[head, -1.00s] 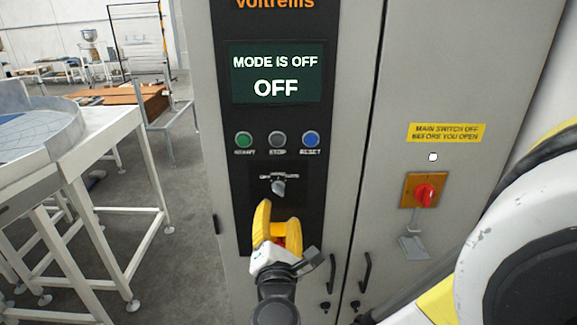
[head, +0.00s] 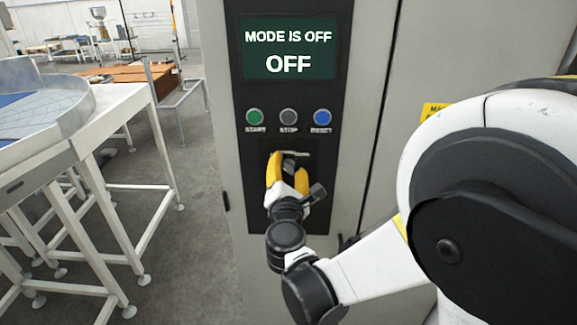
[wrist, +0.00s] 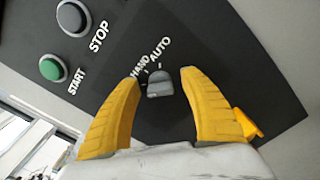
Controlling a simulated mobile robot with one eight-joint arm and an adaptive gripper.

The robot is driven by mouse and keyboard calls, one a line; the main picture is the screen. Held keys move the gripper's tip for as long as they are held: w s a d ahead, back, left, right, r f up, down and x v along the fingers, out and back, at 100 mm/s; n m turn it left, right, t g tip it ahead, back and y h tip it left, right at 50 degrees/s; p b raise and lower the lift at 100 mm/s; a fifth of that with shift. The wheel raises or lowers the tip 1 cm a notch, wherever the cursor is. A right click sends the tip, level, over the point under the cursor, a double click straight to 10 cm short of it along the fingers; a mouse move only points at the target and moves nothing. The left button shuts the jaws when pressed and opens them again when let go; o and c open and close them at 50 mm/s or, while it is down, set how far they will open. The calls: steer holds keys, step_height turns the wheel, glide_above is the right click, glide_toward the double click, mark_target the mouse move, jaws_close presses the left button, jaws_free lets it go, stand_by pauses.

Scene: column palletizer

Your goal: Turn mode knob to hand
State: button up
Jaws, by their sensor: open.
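The mode knob (wrist: 159,84) is a small grey knob on the cabinet's black panel. In the wrist view it lies between my two open yellow fingers, with a gap on each side. The labels HAND and AUTO show above it; the OFF label is not visible there. My gripper (wrist: 160,88) also shows in the head view (head: 288,170), in front of the knob (head: 289,165) and partly covering it. The screen (head: 289,50) reads "MODE IS OFF" and "OFF".
Green START (head: 255,117), grey STOP (head: 289,117) and blue RESET (head: 322,117) buttons sit in a row above the knob. A white-framed table (head: 130,110) stands at the left. My arm covers the cabinet's right side.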

jaws_close()
steer(key=shift+m, duration=0.3)
steer(key=m+b, duration=0.2)
steer(key=m, duration=0.2)
steer(key=shift+f, duration=0.1)
steer(key=shift+m+b, duration=0.85)
steer(key=shift+m, duration=1.65)
jaws_free()
